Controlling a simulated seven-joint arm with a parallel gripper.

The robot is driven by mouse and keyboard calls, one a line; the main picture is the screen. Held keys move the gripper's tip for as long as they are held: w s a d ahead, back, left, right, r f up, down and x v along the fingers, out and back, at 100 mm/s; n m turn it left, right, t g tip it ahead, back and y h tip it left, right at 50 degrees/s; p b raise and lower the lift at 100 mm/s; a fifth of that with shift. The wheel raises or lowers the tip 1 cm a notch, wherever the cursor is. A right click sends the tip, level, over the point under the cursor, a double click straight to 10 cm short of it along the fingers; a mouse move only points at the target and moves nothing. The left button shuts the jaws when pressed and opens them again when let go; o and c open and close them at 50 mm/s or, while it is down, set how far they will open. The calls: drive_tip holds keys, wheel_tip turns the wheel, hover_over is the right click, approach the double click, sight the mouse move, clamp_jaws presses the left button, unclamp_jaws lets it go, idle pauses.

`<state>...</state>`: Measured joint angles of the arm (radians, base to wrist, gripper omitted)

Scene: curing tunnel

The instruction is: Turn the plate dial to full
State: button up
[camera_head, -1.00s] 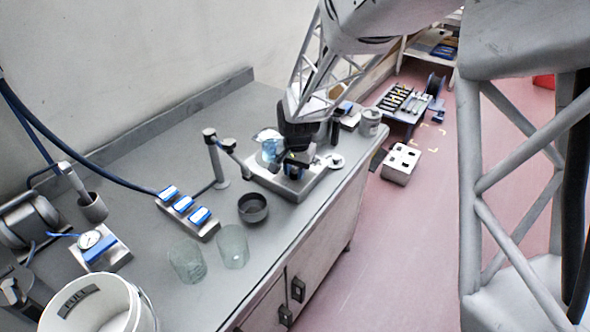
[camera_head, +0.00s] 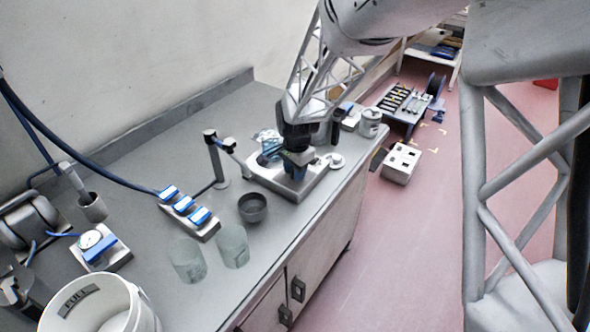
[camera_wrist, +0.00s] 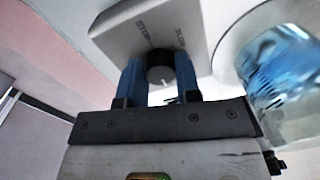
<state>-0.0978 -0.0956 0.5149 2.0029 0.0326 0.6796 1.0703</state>
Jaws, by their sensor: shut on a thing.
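The dial (camera_wrist: 160,68) is a dark round knob on the grey front of the plate (camera_wrist: 117,30), with printed marks beside it, one reading like STOP. A small pale pointer shows at its near edge. My gripper (camera_wrist: 160,75) has its two blue fingers on either side of the knob, shut on it. In the head view my gripper (camera_head: 299,172) reaches down to the front of the plate (camera_head: 315,186) and hides the dial. A glass vessel with blue contents (camera_wrist: 283,80) stands on the plate's round top, also visible in the head view (camera_head: 268,146).
A clamp stand (camera_head: 217,165) is left of the plate. A dark bowl (camera_head: 252,208), two glass beakers (camera_head: 233,246), a blue-switched strip (camera_head: 188,212) and a white bucket (camera_head: 95,305) lie nearer. A metal can (camera_head: 370,122) stands behind, right of the plate.

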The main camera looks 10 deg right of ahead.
drive_tip(key=o, duration=0.9)
drive_tip(key=shift+r, duration=0.1)
drive_tip(key=shift+s+d+r, duration=0.1)
drive_tip(key=shift+s+r, duration=0.05)
drive_tip(key=shift+r, duration=3.65)
